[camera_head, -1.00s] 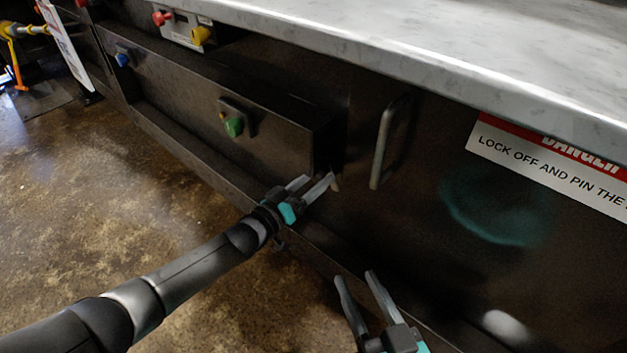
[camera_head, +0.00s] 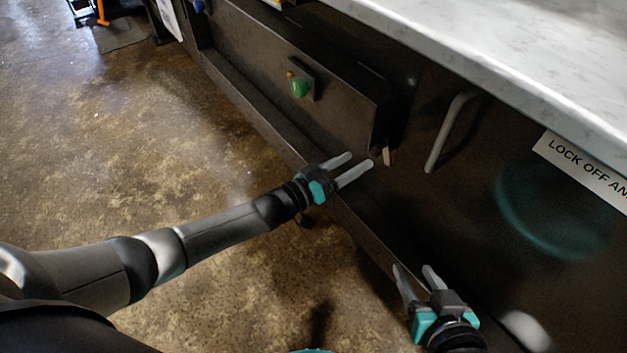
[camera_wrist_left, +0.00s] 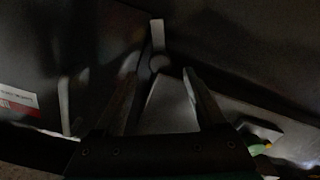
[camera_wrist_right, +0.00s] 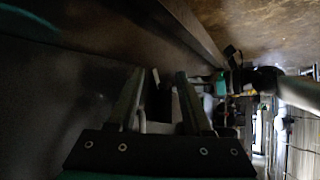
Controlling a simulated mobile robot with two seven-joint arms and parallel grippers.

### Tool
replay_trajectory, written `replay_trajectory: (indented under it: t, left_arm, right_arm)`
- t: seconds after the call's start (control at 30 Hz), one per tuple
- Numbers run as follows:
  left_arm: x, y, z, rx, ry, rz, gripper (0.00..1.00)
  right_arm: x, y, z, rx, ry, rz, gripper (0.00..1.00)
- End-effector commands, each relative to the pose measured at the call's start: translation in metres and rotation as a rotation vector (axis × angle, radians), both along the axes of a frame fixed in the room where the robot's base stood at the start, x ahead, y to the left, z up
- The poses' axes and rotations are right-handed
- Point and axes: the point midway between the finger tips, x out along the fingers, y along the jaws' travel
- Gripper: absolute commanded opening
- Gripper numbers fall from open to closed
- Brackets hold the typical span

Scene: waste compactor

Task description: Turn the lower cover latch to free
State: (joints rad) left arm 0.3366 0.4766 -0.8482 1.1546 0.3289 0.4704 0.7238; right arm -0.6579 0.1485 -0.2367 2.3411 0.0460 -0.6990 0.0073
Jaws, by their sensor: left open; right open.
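The lower cover latch appears as a small pale tab (camera_head: 386,157) on the dark panel, just past the corner of the box section. In the left wrist view the pale tab (camera_wrist_left: 157,35) points up from a round pivot, between and beyond the fingers. My left gripper (camera_head: 361,160) is open and empty, its fingertips close to the latch; I cannot tell whether they touch it. My right gripper (camera_head: 412,268) is open and empty, lower and nearer along the panel, away from the latch.
A bar handle (camera_head: 449,132) stands out from the panel right of the latch. A green button (camera_head: 300,88) is on the box section at left. A pale countertop (camera_head: 520,60) overhangs above, with a warning sign (camera_head: 585,166) beneath. A dark ledge runs along the floor.

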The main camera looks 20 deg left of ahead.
Motion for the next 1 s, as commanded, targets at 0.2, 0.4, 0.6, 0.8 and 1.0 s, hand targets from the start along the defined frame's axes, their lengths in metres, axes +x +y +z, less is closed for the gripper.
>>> replay_trajectory:
  t: [0.2,0.4,0.6,0.8,1.0]
  left_arm:
    - [-0.015,0.011,0.000,0.001,0.002,0.000,0.73]
    - [-0.029,0.021,0.001,0.001,0.001,0.000,0.73]
    - [-0.044,0.031,0.001,0.001,0.002,0.000,0.73]
    - [-0.058,0.042,0.000,0.001,0.002,0.000,0.73]
    - [-0.075,0.054,0.001,0.001,0.001,0.000,0.73]
  right_arm:
    - [-0.007,-0.016,0.000,-0.063,0.116,-0.016,0.50]
    - [-0.017,-0.032,0.000,-0.117,0.227,-0.034,0.50]
    - [-0.031,-0.048,0.002,-0.166,0.340,-0.055,0.50]
    - [-0.046,-0.062,0.006,-0.207,0.444,-0.077,0.50]
    - [-0.052,-0.068,-0.001,-0.227,0.509,-0.087,0.50]
